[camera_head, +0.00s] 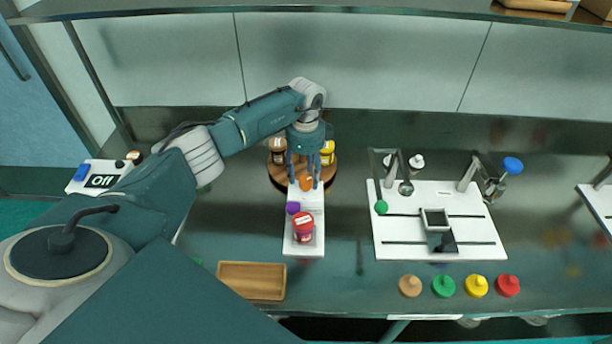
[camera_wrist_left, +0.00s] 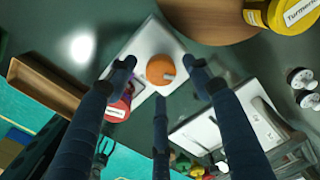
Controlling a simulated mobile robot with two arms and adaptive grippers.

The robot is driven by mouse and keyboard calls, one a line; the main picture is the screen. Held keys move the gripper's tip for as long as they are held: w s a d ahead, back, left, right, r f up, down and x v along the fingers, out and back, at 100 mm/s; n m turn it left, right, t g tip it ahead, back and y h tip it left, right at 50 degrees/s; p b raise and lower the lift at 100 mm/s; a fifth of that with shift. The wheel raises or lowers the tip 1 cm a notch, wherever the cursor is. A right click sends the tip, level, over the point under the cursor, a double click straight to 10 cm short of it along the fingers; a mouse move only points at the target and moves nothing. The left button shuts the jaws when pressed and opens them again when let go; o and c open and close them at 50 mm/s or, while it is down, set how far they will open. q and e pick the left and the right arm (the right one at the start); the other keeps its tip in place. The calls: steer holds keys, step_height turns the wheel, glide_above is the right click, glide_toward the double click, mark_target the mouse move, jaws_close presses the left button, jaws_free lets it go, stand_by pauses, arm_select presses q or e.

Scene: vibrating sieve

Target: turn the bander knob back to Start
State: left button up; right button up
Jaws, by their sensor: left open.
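The bander is a narrow white unit (camera_head: 305,243) near the middle of the bench, also visible in the left wrist view (camera_wrist_left: 155,38). Its orange knob (camera_head: 307,184) sits at the back end and appears as a round orange cap with a small pale mark in the wrist view (camera_wrist_left: 161,69). My left gripper (camera_head: 305,178) points down over this knob, fingers open around it in the wrist view (camera_wrist_left: 160,72). Contact cannot be told. A red-lidded jar (camera_head: 303,228) stands on the bander's front part, with a purple part (camera_head: 293,208) beside it. My right gripper is out of view.
A round wooden turntable (camera_head: 275,178) with spice jars, one a yellow Turmeric jar (camera_head: 328,153), stands just behind. A white sieve station (camera_head: 440,252) is right, several coloured lids in front. A wooden tray (camera_head: 251,281) is front left. A display (camera_head: 101,181) reads Off.

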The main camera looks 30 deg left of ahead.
arm_select(q)
step_height(320, 180, down, 2)
steer(key=shift+f, duration=0.2)
steer(key=c, duration=1.1)
steer(key=shift+c, duration=0.2)
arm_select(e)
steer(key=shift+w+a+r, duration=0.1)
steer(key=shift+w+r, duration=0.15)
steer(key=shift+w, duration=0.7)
